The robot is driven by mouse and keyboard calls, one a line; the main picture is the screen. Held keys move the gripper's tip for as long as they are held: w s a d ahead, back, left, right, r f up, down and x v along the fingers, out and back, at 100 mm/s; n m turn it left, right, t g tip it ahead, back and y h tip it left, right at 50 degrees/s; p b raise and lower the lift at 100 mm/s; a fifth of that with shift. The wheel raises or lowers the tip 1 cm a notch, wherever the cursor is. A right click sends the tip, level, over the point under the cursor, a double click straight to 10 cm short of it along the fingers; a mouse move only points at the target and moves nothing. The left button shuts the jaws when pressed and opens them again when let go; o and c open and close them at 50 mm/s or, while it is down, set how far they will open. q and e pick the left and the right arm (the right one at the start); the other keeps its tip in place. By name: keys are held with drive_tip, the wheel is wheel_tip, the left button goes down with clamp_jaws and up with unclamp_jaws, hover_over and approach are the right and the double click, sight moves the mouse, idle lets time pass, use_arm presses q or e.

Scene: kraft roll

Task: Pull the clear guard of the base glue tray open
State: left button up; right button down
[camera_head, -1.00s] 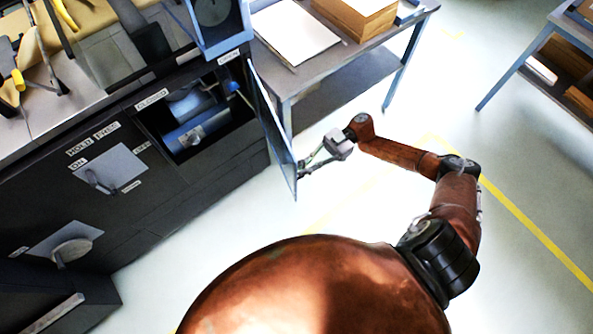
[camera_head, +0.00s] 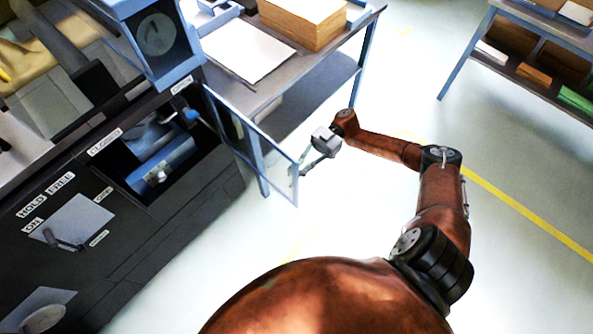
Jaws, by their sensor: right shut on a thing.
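The clear guard (camera_head: 279,172) is a thin blue-edged panel. It stands swung out from the right side of the opening in the dark machine front, and a table leg shows through it. The glue tray opening (camera_head: 205,165) is uncovered, with a blue-grey roller (camera_head: 166,162) inside. My right gripper (camera_head: 301,171) is shut on the guard at its outer edge, far from the hinge side. The fingertips are small, and the exact grip point is hard to see. My left gripper is not in view.
A table (camera_head: 222,88) with white sheets and a brown stack (camera_head: 300,22) stands just behind the guard. A lever plate (camera_head: 75,225) is on the machine front at left. A shelf (camera_head: 480,15) stands at upper right. The floor around my right arm is clear.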

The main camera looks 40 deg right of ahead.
drive_tip(key=c, duration=2.1)
unclamp_jaws()
drive_tip(key=d, duration=0.4)
drive_tip(key=w+d, duration=0.1)
drive_tip(key=d, duration=0.3)
drive_tip(key=w+d, duration=0.1)
drive_tip(key=d, duration=0.2)
drive_tip(key=shift+w+d, duration=0.15)
drive_tip(key=shift+d, duration=0.25)
